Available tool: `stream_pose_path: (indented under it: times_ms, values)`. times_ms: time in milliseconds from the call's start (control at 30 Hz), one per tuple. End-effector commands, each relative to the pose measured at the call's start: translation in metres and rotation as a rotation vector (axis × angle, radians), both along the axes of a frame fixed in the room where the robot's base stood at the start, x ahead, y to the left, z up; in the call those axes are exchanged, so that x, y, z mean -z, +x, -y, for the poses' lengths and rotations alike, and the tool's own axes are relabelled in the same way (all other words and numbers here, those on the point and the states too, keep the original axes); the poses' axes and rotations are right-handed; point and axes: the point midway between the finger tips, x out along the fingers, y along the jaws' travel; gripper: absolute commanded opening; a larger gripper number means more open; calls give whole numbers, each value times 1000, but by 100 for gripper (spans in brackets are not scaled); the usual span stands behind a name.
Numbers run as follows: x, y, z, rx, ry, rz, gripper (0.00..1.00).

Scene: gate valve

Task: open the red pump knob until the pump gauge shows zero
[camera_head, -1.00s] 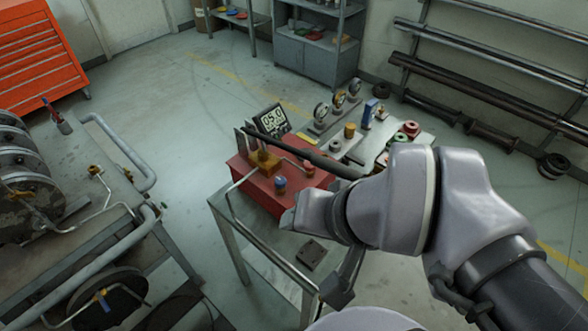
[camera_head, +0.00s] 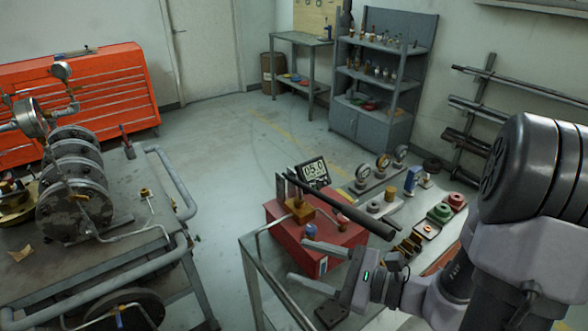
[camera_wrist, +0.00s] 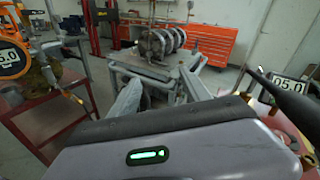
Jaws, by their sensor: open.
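The pump is a red box (camera_head: 290,238) on a metal table, with a brass block on top and a long black lever (camera_head: 352,216) slanting across it. The pump gauge (camera_head: 313,171) behind it is a digital display reading 05.0. A small red knob (camera_head: 343,223) seems to sit on the pump's right top, partly behind the lever. A blue knob (camera_head: 311,231) is at its front. My gripper (camera_head: 298,260) is open and empty at the pump's front right, fingers pointing left. I cannot tell whether it touches the box. In the wrist view a 05.0 display (camera_wrist: 285,92) shows at right.
A steel cart (camera_head: 110,245) with flanged discs stands at left. Small dial gauges (camera_head: 383,162) and coloured fittings (camera_head: 439,212) line the table right of the pump. The floor between cart and table is open. The long lever overhangs the space above my gripper.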

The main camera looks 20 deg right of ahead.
Motion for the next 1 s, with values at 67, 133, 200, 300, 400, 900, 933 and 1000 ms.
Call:
stream_pose_path:
  times_ms: [67,133,200,300,400,900,933,1000]
  values:
    - [37,19,68,302,164,-27,55]
    - [65,22,120,522,246,-37,55]
    - [87,17,156,677,291,-48,55]
    - [102,13,178,775,312,-55,55]
    - [103,25,178,782,311,-56,55]
    - [102,160,165,776,312,-53,55]
    - [102,165,165,776,312,-53,55]
    - [102,174,164,777,312,-54,55]
